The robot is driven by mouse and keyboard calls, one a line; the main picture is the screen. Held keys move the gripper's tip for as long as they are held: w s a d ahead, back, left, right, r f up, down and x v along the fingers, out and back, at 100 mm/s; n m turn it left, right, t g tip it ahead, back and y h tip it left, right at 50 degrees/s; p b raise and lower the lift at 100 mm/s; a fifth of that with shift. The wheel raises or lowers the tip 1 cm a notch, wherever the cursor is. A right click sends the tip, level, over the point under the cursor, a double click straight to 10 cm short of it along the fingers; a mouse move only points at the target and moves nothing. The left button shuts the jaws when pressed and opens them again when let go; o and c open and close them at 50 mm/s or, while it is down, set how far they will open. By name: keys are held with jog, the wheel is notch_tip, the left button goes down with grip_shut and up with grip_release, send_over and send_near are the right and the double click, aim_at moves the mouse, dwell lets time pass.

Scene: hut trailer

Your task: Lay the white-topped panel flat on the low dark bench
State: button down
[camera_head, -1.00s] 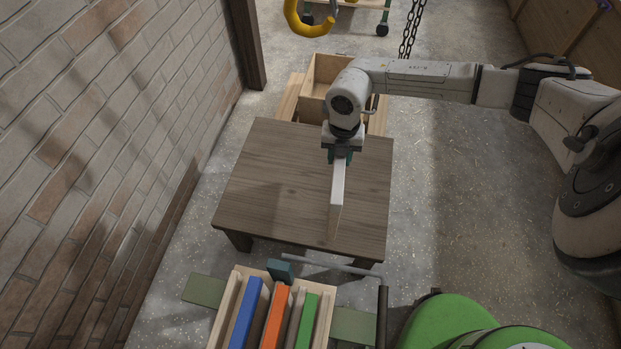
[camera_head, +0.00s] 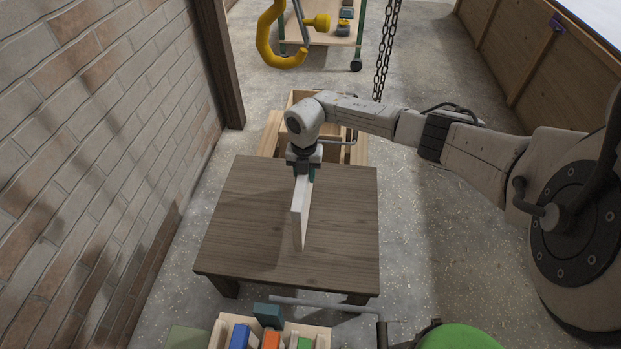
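The low dark bench (camera_head: 245,225) stands in the middle of the view, its wooden top bare apart from the panel over it. The white-topped panel (camera_head: 301,212) is a thin board, white on the side and edge facing me, held on edge and nearly upright. My gripper (camera_head: 303,172) is shut on the panel's upper far end, above the bench. The panel's lower edge is at or just above the bench top; I cannot tell whether it touches. The fingertips are small and partly hidden.
A wooden slotted rack (camera_head: 225,328) with blue, orange and green boards stands in front of the bench. A wooden crate (camera_head: 298,97) is behind it. A brick wall (camera_head: 90,150) runs along the left. A chain (camera_head: 386,50) and a yellow hook (camera_head: 265,45) hang beyond.

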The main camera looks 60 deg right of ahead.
jog(key=shift+w+d+f+b, duration=0.25)
jog(key=shift+f+b, duration=0.05)
jog(key=shift+f, duration=0.55)
jog(key=shift+w+d+f+b, duration=0.2)
jog(key=shift+w+f+b, duration=0.1)
jog(key=shift+f, duration=0.6)
jog(key=shift+w+d+f+b, duration=0.25)
jog(key=shift+f+b, duration=0.05)
jog(key=shift+f, duration=0.7)
jog(key=c, duration=0.8)
grip_release()
jog(key=shift+f, duration=0.1)
jog(key=shift+a, duration=0.1)
